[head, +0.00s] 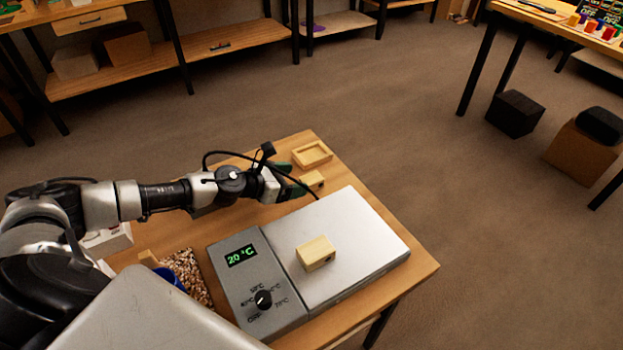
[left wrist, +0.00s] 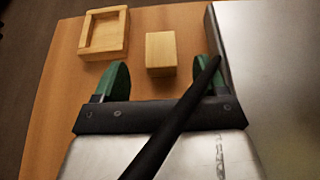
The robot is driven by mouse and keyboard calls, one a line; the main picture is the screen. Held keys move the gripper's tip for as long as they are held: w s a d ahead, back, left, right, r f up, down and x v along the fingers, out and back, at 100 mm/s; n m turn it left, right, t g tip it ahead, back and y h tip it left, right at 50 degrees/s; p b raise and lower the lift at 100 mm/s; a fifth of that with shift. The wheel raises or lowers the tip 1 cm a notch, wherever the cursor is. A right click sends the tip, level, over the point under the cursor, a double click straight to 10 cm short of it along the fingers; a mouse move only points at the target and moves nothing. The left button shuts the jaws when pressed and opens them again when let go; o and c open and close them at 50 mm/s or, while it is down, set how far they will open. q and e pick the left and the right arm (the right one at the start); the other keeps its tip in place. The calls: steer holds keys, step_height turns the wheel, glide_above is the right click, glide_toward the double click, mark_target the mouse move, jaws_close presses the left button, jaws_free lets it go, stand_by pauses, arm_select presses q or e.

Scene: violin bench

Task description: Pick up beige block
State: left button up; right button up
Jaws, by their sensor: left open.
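A small beige block (head: 313,180) lies on the wooden table beside the hot plate's far left edge. In the left wrist view the beige block (left wrist: 160,50) appears ahead, between the two green fingers in the picture. My left gripper (head: 297,180) is open and close to this block. In the left wrist view my left gripper (left wrist: 165,72) shows a gap on both sides of the block. I cannot tell how far its near end lies between the fingers. A second beige block (head: 316,253) with a dark spot on its side rests on the hot plate. My right gripper is not in view.
The hot plate (head: 355,225), reading 20 °C, fills much of the table. A shallow wooden tray (head: 312,154) sits just beyond the small block. A blue container (head: 170,276) and a speckled patch (head: 190,270) lie at the left. A dark cable crosses the gripper.

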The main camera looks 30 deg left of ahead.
mark_target(309, 179)
arm_select(q)
steer(key=x, duration=0.4)
steer(key=shift+w+d+f, duration=0.15)
steer(key=shift+f, duration=0.1)
steer(key=shift+c, duration=0.3)
steer(key=c, duration=0.9)
